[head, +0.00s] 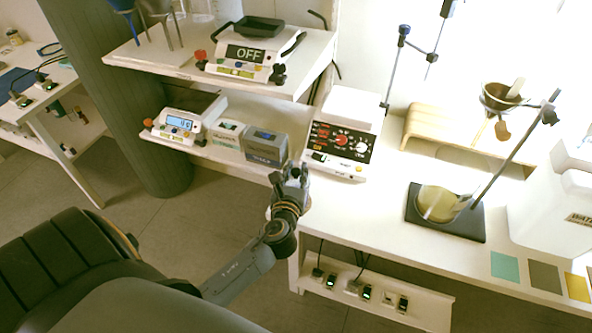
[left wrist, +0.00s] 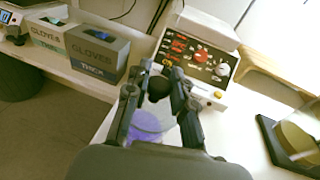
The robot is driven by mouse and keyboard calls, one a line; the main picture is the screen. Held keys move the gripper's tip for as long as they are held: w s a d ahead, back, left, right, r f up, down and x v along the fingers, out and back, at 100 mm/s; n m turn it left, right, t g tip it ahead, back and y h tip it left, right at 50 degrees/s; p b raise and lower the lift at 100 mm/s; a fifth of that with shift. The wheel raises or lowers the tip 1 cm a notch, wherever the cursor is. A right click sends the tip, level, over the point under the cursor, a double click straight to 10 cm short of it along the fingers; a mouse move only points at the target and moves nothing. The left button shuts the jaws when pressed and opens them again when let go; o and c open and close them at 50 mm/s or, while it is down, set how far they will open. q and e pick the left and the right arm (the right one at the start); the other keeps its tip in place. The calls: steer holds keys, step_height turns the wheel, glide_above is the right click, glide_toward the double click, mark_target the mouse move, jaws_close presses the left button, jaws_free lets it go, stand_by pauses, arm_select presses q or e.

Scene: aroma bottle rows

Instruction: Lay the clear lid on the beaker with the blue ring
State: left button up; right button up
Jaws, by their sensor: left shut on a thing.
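My left gripper (head: 293,178) is at the front edge of the white bench, in front of the white control box. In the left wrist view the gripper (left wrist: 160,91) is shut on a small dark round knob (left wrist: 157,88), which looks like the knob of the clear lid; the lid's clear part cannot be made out. A purple-blue round patch (left wrist: 147,124) shows below the fingers, partly hidden by them. I cannot tell whether it is the beaker with the blue ring or its contents. My right gripper is not in view.
The control box (head: 342,140) with knobs stands just behind the gripper. Glove boxes (head: 265,147) and a scale (head: 184,120) stand on the lower shelf to the left. A beaker with yellowish contents (head: 437,203) stands on a dark base to the right. Bare bench lies between.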

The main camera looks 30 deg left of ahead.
arm_select(q)
steer(key=shift+f, duration=0.35)
steer(key=o, duration=1)
steer(key=v, duration=1.2)
steer(key=shift+f, duration=0.1)
